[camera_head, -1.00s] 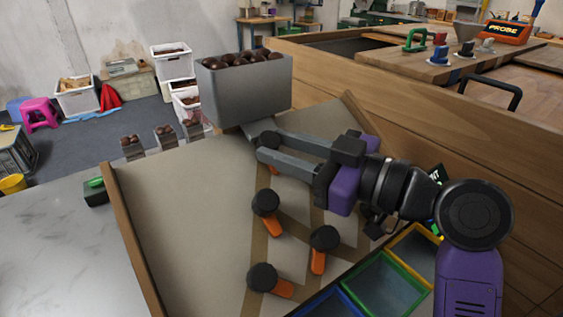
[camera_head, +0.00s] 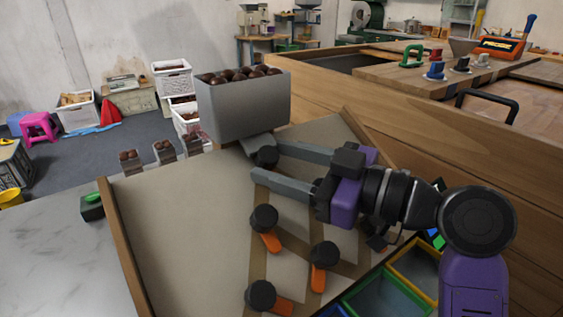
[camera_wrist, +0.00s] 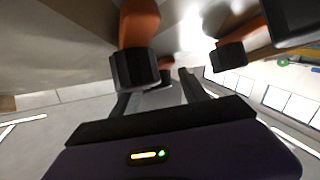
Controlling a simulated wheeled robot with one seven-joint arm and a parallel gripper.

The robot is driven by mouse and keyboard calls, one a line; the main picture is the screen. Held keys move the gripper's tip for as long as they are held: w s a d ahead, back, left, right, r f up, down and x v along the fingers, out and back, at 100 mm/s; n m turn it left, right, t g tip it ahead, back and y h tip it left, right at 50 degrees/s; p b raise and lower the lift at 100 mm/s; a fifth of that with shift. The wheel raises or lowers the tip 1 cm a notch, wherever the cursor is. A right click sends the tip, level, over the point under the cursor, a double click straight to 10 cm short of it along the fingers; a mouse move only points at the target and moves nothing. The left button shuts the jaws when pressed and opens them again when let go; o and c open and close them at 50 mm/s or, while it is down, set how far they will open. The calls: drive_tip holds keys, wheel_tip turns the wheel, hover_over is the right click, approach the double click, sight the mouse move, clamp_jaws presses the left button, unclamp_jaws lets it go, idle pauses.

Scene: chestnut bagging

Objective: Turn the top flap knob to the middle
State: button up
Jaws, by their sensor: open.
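The top flap knob (camera_head: 266,156) is a black round knob high on the sloping beige board (camera_head: 180,215), just below the grey hopper (camera_head: 245,107). My gripper (camera_head: 266,161) reaches in from the right, open, with one grey finger on each side of this knob. I cannot tell whether either finger touches it. Its orange pointer is hidden in the head view. In the wrist view the two fingers (camera_wrist: 160,92) point away, with a small dark and orange knob (camera_wrist: 165,76) between them in the distance.
Three more black knobs with orange pointers sit lower on the board: upper left (camera_head: 264,218), right (camera_head: 323,254) and bottom (camera_head: 261,295). The hopper full of chestnuts overhangs close to my fingers. Coloured bins (camera_head: 385,296) stand at the lower right.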

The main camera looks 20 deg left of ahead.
drive_tip(key=shift+s+d+r+p, duration=0.15)
drive_tip(key=shift+s+d, duration=0.1)
drive_tip(key=shift+d, duration=1.7)
drive_tip(key=shift+s+d+p, duration=0.15)
drive_tip(key=shift+s+d, duration=0.05)
drive_tip(key=shift+d, duration=1.7)
